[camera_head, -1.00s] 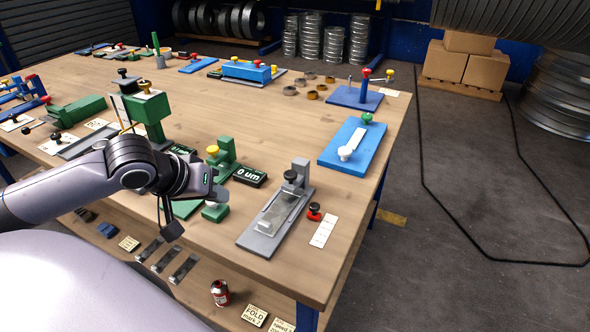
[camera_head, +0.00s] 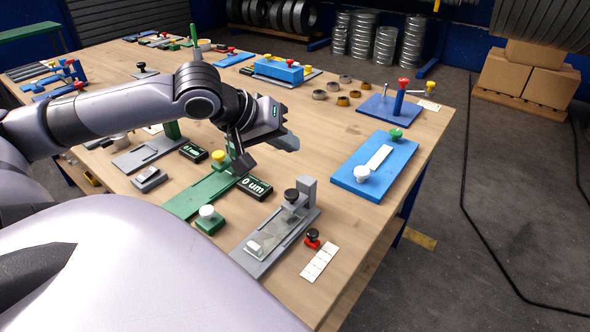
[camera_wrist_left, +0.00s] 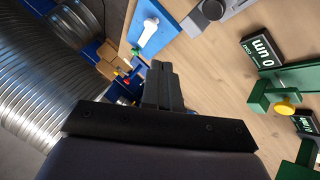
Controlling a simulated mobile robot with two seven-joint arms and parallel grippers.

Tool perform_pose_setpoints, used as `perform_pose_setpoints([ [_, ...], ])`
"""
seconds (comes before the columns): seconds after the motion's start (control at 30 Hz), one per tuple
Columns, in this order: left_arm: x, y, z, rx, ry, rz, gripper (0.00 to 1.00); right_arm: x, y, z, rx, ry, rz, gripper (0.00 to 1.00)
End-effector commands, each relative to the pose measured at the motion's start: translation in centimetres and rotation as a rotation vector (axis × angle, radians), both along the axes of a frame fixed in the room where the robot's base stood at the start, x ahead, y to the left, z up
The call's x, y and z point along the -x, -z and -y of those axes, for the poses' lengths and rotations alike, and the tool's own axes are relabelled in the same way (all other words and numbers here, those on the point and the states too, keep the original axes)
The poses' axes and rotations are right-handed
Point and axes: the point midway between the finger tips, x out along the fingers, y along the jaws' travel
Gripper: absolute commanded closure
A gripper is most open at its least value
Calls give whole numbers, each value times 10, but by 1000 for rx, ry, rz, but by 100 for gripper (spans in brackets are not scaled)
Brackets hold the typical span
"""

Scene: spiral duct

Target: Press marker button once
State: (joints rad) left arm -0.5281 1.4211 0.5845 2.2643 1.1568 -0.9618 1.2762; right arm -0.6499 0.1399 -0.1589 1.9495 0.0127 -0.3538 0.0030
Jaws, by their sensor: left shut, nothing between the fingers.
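No part is labelled as the marker button, so I cannot tell which it is. A small red piece with a black top (camera_head: 312,237) stands beside a white marked strip (camera_head: 319,263) near the table's front right. Left of it is a grey fixture (camera_head: 265,262) with a black knob (camera_head: 291,196) on its upright and a clear plate on its base. My left gripper (camera_head: 292,143) is shut and empty, raised above the table behind these parts. Its fingers also show in the left wrist view (camera_wrist_left: 160,75), pointing toward the table's far side. My right gripper is out of view.
A green gauge stand (camera_head: 200,190) with yellow and white knobs and a "0 um" display (camera_head: 255,188) stand left of the grey fixture. A blue plate (camera_head: 374,160) with a white-knobbed lever lies to the right.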

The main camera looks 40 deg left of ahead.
Motion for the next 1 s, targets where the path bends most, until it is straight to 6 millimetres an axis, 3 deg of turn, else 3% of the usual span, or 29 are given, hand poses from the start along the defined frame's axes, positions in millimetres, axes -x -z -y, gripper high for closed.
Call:
perform_pose_setpoints([
  [0.27, 0, 5, 0, -1, -1, -2, 100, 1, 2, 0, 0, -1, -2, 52],
  [0.57, 1, 35, 0, 0, 1, -4, 100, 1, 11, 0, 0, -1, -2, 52],
  [0.8, 0, 65, 0, -1, 2, -2, 100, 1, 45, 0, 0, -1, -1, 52],
  [1.0, 0, 84, 0, -1, 1, 0, 100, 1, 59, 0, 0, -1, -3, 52],
])
